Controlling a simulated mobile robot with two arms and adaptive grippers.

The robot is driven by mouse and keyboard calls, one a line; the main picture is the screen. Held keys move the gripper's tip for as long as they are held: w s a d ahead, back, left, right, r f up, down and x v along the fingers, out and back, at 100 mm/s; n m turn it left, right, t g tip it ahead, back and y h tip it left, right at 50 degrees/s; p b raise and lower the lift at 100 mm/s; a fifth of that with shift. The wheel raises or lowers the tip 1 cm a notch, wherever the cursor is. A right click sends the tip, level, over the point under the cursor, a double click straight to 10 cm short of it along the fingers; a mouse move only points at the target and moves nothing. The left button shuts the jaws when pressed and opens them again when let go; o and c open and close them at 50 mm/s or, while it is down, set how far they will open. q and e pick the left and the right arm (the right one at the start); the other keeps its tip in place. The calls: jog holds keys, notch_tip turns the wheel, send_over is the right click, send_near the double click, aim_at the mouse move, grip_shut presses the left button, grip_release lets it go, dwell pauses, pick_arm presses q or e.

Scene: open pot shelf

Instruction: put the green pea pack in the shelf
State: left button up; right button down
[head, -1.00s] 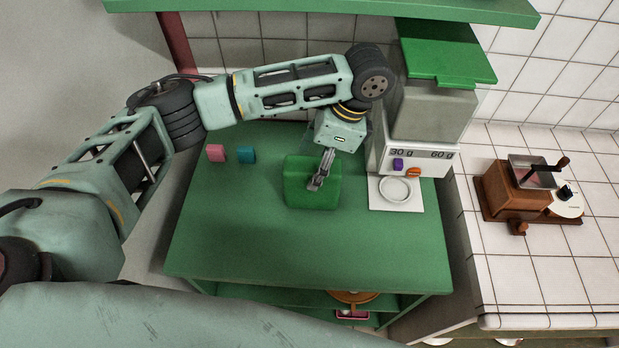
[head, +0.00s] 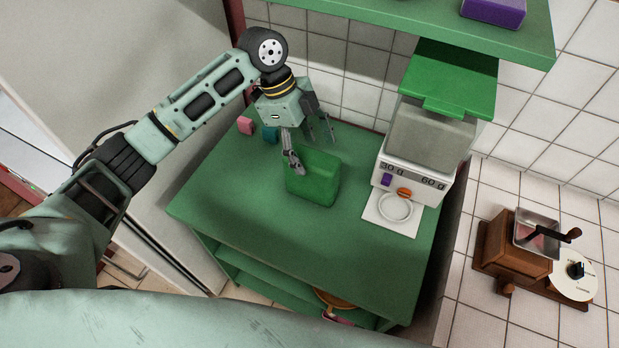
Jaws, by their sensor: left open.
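A green box-shaped thing (head: 318,184) stands on the green top of the shelf unit (head: 240,225). It looks open at the top, and I cannot tell whether it is the pea pack. My left gripper (head: 312,150) is open above its back left side. One finger overlaps the box's left edge in the picture; I cannot tell whether they touch. A small teal pack (head: 270,134) and a pink pack (head: 245,125) lie at the back left, partly behind the gripper. A green upper shelf board (head: 400,25) runs overhead. My right gripper is not in view.
A white dispenser scale with a green lid (head: 449,80) stands right of the green box. A purple box (head: 494,10) sits on the upper board. A wooden grinder (head: 515,250) stands on the tiled counter. The front of the green top is clear. A round brown thing (head: 335,300) lies below.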

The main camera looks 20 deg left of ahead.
aim_at(309, 156)
pick_arm(q)
jog(key=shift+a, duration=0.15)
jog(key=shift+f+h, duration=0.25)
jog(key=shift+h, duration=0.05)
jog(key=p+x, duration=0.1)
jog(key=x, duration=0.1)
jog(key=shift+f+p, duration=0.3)
jog(key=shift+f, duration=0.05)
jog(key=x, duration=0.1)
jog(key=p+x, duration=0.1)
jog(key=x, duration=0.1)
jog(key=shift+s+d+f+p, duration=0.1)
jog(key=shift+d+f+p, duration=0.05)
jog(key=shift+d+p, duration=0.2)
jog(key=shift+d+f, duration=0.2)
jog(key=shift+f, duration=0.15)
jog(key=shift+a+f, duration=0.1)
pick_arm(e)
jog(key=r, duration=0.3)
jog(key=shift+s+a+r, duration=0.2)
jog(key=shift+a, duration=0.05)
pick_arm(q)
jog(key=shift+f, duration=0.2)
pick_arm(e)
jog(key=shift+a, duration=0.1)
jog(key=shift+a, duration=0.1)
